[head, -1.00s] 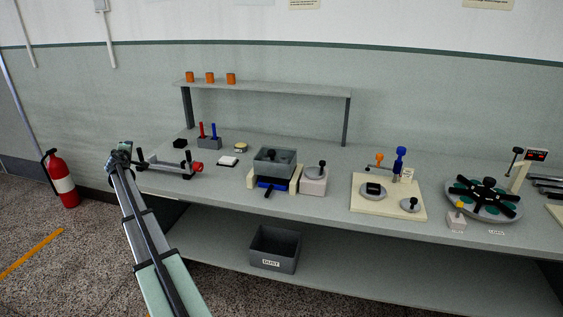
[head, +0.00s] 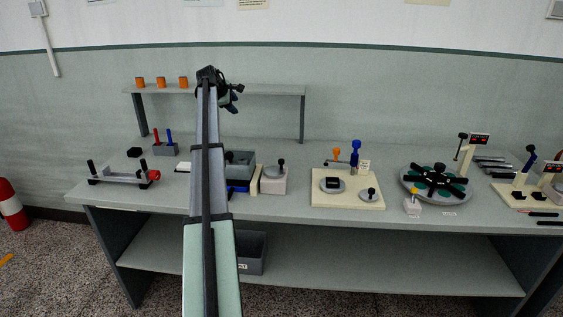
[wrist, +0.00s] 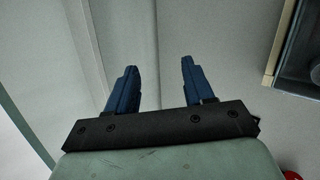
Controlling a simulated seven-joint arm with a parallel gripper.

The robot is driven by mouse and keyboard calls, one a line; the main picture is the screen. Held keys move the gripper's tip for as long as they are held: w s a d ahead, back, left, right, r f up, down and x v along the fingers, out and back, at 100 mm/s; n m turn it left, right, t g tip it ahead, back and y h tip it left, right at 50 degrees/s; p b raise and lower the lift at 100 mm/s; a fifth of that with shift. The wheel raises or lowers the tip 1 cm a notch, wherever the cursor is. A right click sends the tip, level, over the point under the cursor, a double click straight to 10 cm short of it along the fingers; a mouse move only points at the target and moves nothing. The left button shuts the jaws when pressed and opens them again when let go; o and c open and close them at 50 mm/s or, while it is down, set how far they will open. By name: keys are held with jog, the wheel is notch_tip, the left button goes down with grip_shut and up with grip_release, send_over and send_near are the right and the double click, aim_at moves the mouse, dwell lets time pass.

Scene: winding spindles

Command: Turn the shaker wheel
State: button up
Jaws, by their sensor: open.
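In the head view a cream block (head: 273,186) carries a grey disc with a black knob (head: 281,162), which looks like the shaker wheel. It stands just right of a grey open box (head: 240,158) over a blue part, partly hidden behind my arm. My gripper (head: 234,98) is raised in front of the shelf, above and left of the wheel and well apart from it. In the wrist view my gripper (wrist: 158,68) shows two blue fingers spread apart with nothing between them. A cream-edged dark grey box (wrist: 302,55) is cut off at that view's upper right.
A shelf (head: 270,90) with orange cups stands at the back. Left are a roller stand (head: 118,178) and a holder with red and blue handles (head: 165,150). Right are a cream board (head: 350,200) and a round carousel (head: 410,187). A grey bin (head: 255,262) sits below.

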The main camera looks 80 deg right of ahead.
jog(key=s+a+f+n+y, duration=0.1)
jog(key=s+a+f+y, duration=0.15)
jog(key=s, duration=0.45)
jog(key=s+a+f+y, duration=0.2)
jog(key=s+a+y, duration=0.1)
jog(key=s, duration=0.4)
jog(key=n+t+y, duration=0.2)
jog(key=t+y, duration=0.1)
send_over(282, 160)
jog(key=f, duration=0.2)
notch_tip(282, 160, down, 12)
jog(key=shift+w+d+f, duration=0.1)
jog(key=shift+d, duration=0.05)
